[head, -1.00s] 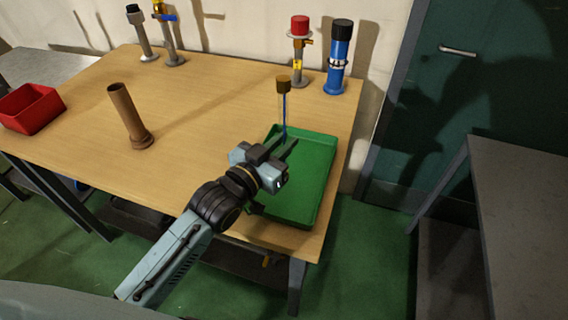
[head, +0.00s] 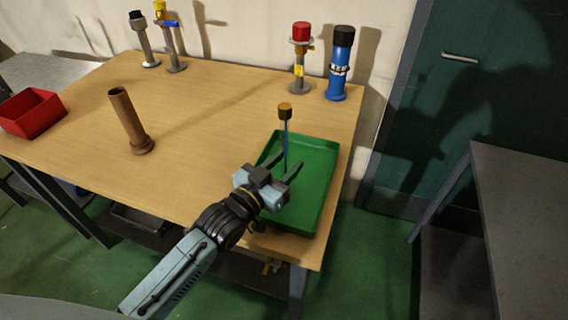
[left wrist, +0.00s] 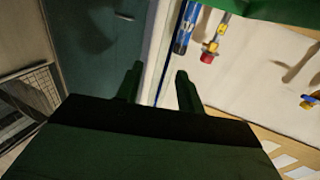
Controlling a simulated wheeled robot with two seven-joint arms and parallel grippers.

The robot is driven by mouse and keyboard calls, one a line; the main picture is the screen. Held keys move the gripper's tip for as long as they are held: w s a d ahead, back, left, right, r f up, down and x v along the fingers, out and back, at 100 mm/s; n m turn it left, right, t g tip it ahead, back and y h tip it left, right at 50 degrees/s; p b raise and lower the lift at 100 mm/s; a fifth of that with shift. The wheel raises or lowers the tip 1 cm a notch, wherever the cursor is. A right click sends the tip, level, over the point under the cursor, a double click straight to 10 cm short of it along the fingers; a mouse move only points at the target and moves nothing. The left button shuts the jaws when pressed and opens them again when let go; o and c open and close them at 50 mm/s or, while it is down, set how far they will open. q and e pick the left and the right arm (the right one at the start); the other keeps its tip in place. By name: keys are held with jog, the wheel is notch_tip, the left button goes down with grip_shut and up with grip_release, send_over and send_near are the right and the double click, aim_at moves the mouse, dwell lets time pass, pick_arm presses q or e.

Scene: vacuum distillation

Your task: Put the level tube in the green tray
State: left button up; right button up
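The level tube, a thin clear tube with a brown cap (head: 285,112) and a blue line inside, is upright over the green tray (head: 317,185). My left gripper (head: 290,160) is low over the tray, its two fingers spread, with the tube's lower part between them. The left wrist view shows the same open fingers (left wrist: 158,84) with a thin blue line between them. The tube's lower end is hard to make out near the gripper, so I cannot tell whether it touches the tray floor. My right gripper is not in view.
A brown tilted cylinder (head: 130,122) stands mid-table and a red bin (head: 32,113) sits at the left. A red-topped fitting (head: 300,60) and a blue cylinder (head: 339,65) stand behind the tray. The table between the brown cylinder and tray is clear.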

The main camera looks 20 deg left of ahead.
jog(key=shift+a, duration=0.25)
pick_arm(q)
jog(key=shift+r, duration=0.25)
jog(key=v, duration=1.2)
jog(key=shift+p, duration=0.4)
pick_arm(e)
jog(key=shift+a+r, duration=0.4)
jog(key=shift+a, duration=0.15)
pick_arm(q)
jog(key=shift+f, duration=0.15)
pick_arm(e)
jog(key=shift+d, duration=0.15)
